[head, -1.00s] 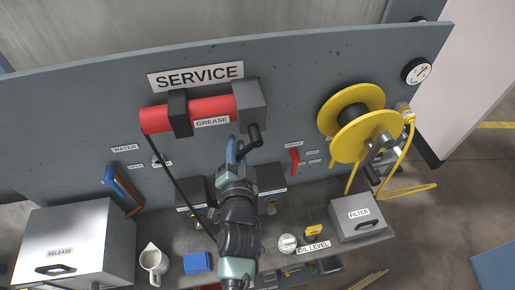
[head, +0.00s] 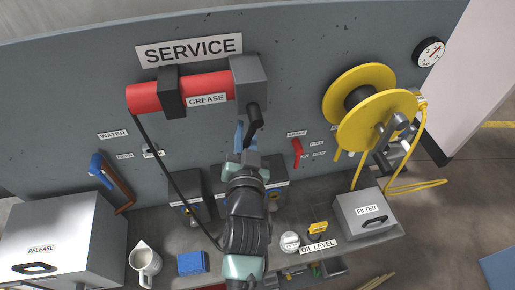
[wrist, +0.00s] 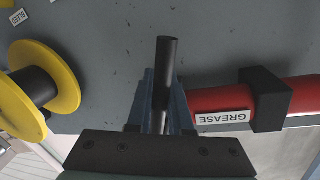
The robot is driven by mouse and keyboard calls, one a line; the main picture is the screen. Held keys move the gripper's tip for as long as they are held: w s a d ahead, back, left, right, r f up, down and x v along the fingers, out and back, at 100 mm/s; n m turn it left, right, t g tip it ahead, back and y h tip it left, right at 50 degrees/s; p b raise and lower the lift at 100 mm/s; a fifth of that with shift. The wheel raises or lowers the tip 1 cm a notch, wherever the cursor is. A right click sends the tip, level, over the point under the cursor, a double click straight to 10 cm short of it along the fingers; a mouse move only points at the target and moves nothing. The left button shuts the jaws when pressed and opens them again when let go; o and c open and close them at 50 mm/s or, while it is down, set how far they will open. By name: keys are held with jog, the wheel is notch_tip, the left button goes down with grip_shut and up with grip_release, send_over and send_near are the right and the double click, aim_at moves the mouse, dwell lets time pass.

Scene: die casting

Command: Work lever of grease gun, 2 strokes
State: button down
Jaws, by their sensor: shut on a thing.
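The grease gun (head: 205,92) is a red cylinder in a black clamp under the SERVICE sign, with a grey head block (head: 248,80) at its right end. Its black lever (head: 254,118) hangs from the head block. My gripper (head: 241,143) is shut on the lever, below the head block. In the wrist view the lever (wrist: 167,65) runs between the blue fingers of my gripper (wrist: 162,98), and its rounded end sticks out past them. The red barrel (wrist: 305,95) and GREASE label lie to the right there. My wrist partly hides the fingers in the head view.
A yellow hose reel (head: 372,105) is right of the gun and a red valve handle (head: 297,152) is between them. A black hose (head: 172,178) hangs from the gun's left end. The bench below holds a FILTER box (head: 367,213), a pitcher (head: 145,262) and a RELEASE box (head: 60,235).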

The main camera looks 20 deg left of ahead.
jog(key=shift+d, duration=0.1)
jog(key=b, duration=0.1)
jog(key=n+b, duration=0.1)
jog(key=b, duration=0.1)
jog(key=shift+w+d+f, duration=0.25)
jog(key=shift+f, duration=0.05)
jog(key=n+b, duration=0.1)
jog(key=d+n+b, duration=0.1)
jog(key=b, duration=0.1)
jog(key=shift+w+r+t, duration=0.25)
jog(key=shift+w+t, duration=0.05)
jog(key=c, duration=0.8)
grip_release()
jog(key=shift+c, duration=0.2)
jog(key=shift+s+f, duration=0.1)
